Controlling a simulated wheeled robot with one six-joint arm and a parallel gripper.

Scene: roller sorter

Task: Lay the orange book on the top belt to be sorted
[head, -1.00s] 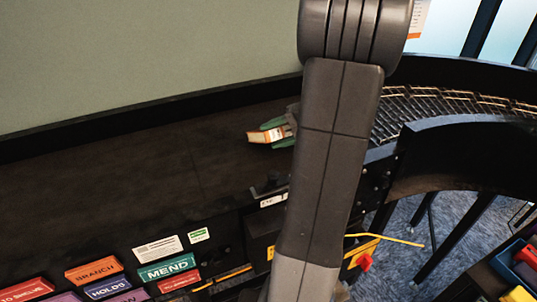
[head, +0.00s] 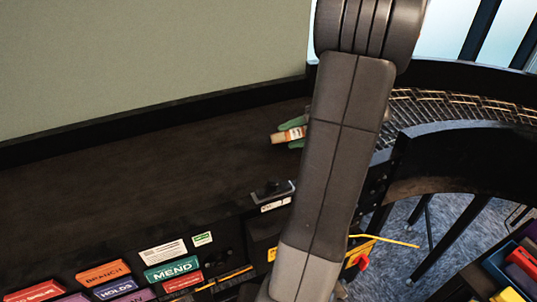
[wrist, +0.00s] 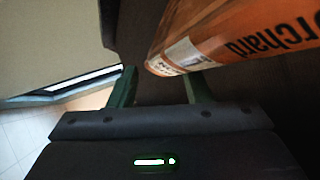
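The orange book (head: 287,135) shows as a small orange and white end over the dark top belt (head: 150,180), just left of my arm. Green fingers of my gripper (head: 292,133) show above and below it. In the wrist view the book (wrist: 235,38) slants across the upper right, with its labelled end near the right finger. My gripper (wrist: 160,88) has its two green fingers apart, with a dark gap between the left finger and the book. Much of the book is hidden behind my arm in the head view. I cannot tell whether it touches the belt.
A curved roller track (head: 450,105) leads off to the right. A dark wall edge (head: 150,125) runs behind the belt. Colored labels, such as MEND (head: 172,270), line the front. Colored books (head: 520,265) stand at the lower right. The belt left of the book is bare.

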